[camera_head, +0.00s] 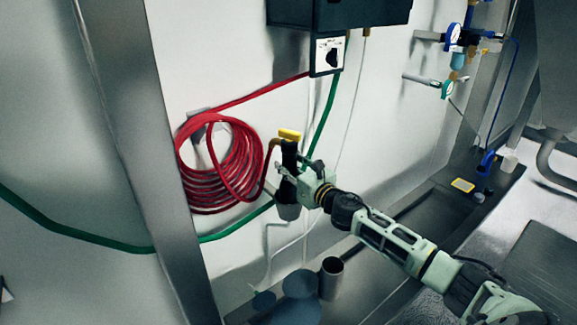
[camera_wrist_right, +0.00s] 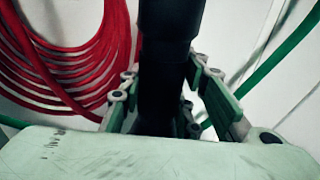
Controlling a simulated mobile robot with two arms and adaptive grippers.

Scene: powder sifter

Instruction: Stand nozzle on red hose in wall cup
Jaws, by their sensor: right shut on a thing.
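The nozzle (camera_head: 290,158) is black with a yellow top and hangs upright near the wall. The red hose (camera_head: 270,152) curves down from its upper part. My right gripper (camera_head: 288,180) is shut around the nozzle's black body, which also stands between the fingers in the right wrist view (camera_wrist_right: 163,70). A grey cup-shaped piece (camera_head: 288,211) shows directly under the black body; I cannot tell whether it is the nozzle's end or a separate cup. An open metal cup (camera_head: 331,278) stands lower, to the right of the nozzle. My left gripper is out of view.
The coiled red hose (camera_head: 225,170) hangs on the wall to the left. A green hose (camera_head: 100,238) runs behind the nozzle. A dark control box (camera_head: 335,12) is above. Grey-blue round shapes (camera_head: 298,284) lie left of the metal cup. A steel post (camera_head: 135,130) stands at left.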

